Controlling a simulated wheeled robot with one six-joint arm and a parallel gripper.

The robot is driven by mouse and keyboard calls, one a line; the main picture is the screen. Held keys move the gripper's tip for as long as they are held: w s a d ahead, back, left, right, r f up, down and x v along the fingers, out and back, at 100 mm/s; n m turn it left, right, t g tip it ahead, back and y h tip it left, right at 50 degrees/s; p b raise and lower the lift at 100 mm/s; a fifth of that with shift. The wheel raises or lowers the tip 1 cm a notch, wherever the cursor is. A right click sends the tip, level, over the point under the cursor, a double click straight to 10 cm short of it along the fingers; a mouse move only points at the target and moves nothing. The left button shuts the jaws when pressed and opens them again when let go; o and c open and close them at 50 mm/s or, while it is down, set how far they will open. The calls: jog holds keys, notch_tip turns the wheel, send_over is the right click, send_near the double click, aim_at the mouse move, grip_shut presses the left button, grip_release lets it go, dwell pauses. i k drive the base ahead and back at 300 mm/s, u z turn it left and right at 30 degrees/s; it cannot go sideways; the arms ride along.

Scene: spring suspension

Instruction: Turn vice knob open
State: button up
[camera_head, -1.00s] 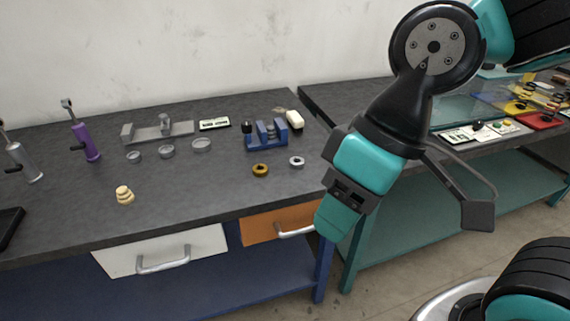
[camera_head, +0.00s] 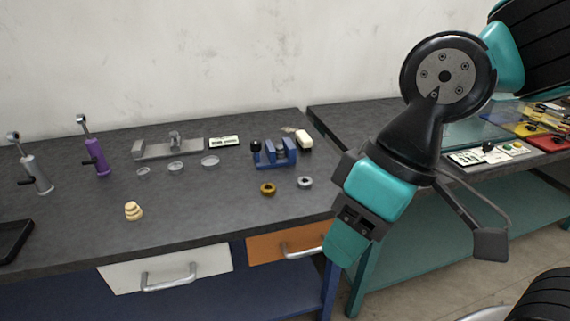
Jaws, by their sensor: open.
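The small blue vice (camera_head: 275,154) stands on the dark grey bench top, left of my arm. Its black knob (camera_head: 256,146) is at the vice's left end. A grey metal part shows in the vice; I cannot tell how tightly the jaws hold it. My gripper (camera_head: 420,232) hangs in front of the bench's right end, near the gap between the two benches. It is apart from the vice and to its right. One grey finger pad shows at the lower right; the other finger is mostly hidden by the teal body. I see nothing held.
Brass (camera_head: 268,189) and silver (camera_head: 305,183) rings lie in front of the vice. Purple (camera_head: 94,155) and grey (camera_head: 36,174) upright tools stand at left. The bench's front middle is mostly clear.

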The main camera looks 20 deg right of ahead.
aim_at(255, 144)
jog(key=u, duration=0.2)
jog(key=k, duration=0.4)
jog(key=z, duration=0.9)
jog(key=i, duration=1.4)
jog(key=u, duration=0.75)
